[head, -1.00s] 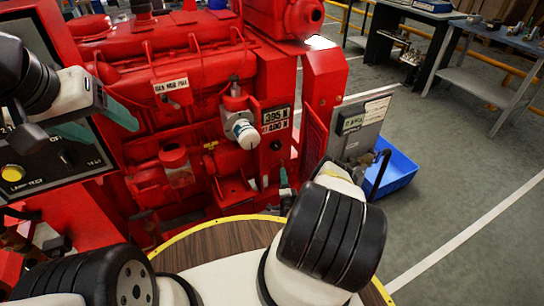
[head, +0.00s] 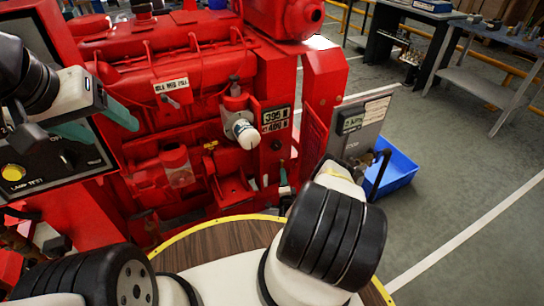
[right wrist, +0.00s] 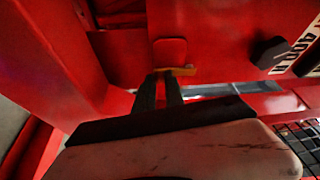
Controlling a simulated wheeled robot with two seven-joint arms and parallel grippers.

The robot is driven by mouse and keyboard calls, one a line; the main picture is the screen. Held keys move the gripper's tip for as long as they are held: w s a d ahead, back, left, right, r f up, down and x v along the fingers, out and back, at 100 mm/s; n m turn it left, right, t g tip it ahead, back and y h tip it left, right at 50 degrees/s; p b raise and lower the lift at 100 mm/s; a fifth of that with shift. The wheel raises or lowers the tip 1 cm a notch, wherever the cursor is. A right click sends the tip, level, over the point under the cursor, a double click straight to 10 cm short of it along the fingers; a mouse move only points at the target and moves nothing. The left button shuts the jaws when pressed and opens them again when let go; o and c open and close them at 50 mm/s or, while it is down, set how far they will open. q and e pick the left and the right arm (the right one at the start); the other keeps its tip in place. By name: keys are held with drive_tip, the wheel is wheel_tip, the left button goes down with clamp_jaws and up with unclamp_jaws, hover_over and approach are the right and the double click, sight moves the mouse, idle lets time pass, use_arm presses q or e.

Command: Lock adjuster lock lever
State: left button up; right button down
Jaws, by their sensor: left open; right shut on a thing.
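In the right wrist view, a red tab (right wrist: 170,50) with a thin yellow-orange bar (right wrist: 178,71) at its lower end stands on the red engine housing; it looks like the adjuster lock lever. My right gripper (right wrist: 160,80) is shut, with its two dark fingers close together at the bar and the tab's lower end. The fingertips hide part of the contact. In the head view, my right gripper is mostly hidden behind my arm, low on the engine's right side. My left gripper (head: 106,122) is open and empty, with teal fingers apart, in front of the control panel.
The red diesel engine (head: 200,75) fills the left and middle, with a white-capped filter (head: 243,132) on its front. A grey box (head: 360,130) and a blue bin (head: 397,172) stand to the right. Workbenches (head: 495,50) are farther back. The floor at right is clear.

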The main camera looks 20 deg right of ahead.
drive_tip(key=a+m+g, duration=0.1)
drive_tip(key=m, duration=0.1)
drive_tip(key=a+r+m+g, duration=0.1)
drive_tip(key=m, duration=0.1)
drive_tip(key=shift+s, duration=0.2)
drive_tip(key=m, duration=0.1)
drive_tip(key=a+r+m+g+y, duration=0.1)
drive_tip(key=m, duration=0.1)
drive_tip(key=shift+s+a, duration=0.1)
drive_tip(key=shift+a, duration=0.05)
drive_tip(key=r+m+y, duration=0.1)
drive_tip(key=m, duration=0.1)
drive_tip(key=a+r+m+g+y, duration=0.1)
drive_tip(key=m, duration=0.1)
drive_tip(key=shift+r, duration=0.2)
drive_tip(key=shift+r+m+g+y, duration=0.4)
drive_tip(key=shift+r+m+y, duration=0.55)
drive_tip(key=shift+m, duration=0.45)
drive_tip(key=c, duration=1.4)
unclamp_jaws()
